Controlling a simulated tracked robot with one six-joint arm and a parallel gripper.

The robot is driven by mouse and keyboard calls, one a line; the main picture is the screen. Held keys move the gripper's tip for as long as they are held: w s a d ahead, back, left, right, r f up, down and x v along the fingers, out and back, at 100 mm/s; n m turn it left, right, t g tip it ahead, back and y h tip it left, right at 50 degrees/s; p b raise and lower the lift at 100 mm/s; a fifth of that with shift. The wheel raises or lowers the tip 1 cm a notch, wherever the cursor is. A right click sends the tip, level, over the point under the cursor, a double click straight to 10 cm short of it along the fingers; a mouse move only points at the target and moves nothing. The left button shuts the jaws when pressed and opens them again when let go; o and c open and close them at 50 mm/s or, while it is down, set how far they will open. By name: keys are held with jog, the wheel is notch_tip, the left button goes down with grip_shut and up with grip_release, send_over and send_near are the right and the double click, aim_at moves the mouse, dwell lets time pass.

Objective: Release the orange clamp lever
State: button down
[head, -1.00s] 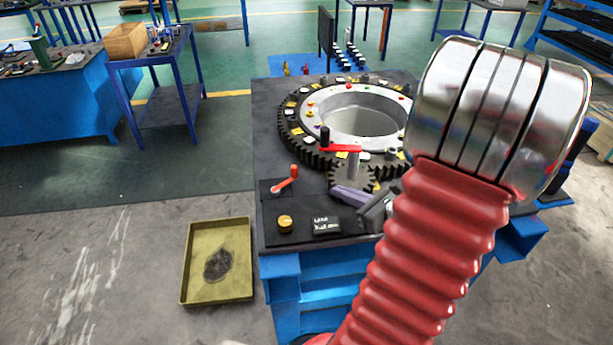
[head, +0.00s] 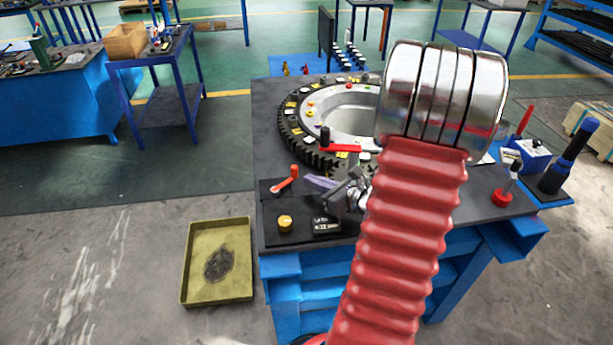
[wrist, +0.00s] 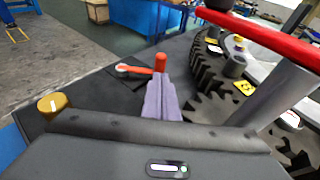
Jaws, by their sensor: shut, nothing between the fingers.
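The orange clamp lever (head: 287,180) stands on a dark plate at the near left of the bench top, with its knob at the upper right end. In the wrist view the lever (wrist: 138,70) lies just ahead of the fingers, its upright knob directly beyond the tips. My gripper (head: 309,181) has purple fingers and is just right of the lever. In the wrist view my gripper (wrist: 158,82) is shut and empty. The tips overlap the foot of the knob in that view, so I cannot tell whether they touch it.
A yellow knob (head: 285,223) and a small display box (head: 326,225) sit in front of the lever. A red crank arm (head: 341,148) stands above the toothed ring (head: 292,139) behind my gripper. A yellow tray (head: 218,297) lies on the floor at left.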

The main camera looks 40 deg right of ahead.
aim_at(297, 173)
jog(key=shift+w, duration=1.55)
jog(key=shift+w+d, duration=0.25)
jog(key=shift+w, duration=0.25)
jog(key=shift+s, duration=0.1)
jog(key=shift+s+d, duration=0.1)
jog(key=shift+s, duration=0.45)
jog(key=v, duration=0.4)
jog(key=d+v, duration=0.1)
jog(key=v, duration=0.7)
jog(key=shift+s+d+f, duration=0.15)
jog(key=shift+s+f, duration=0.15)
jog(key=shift+s, duration=0.05)
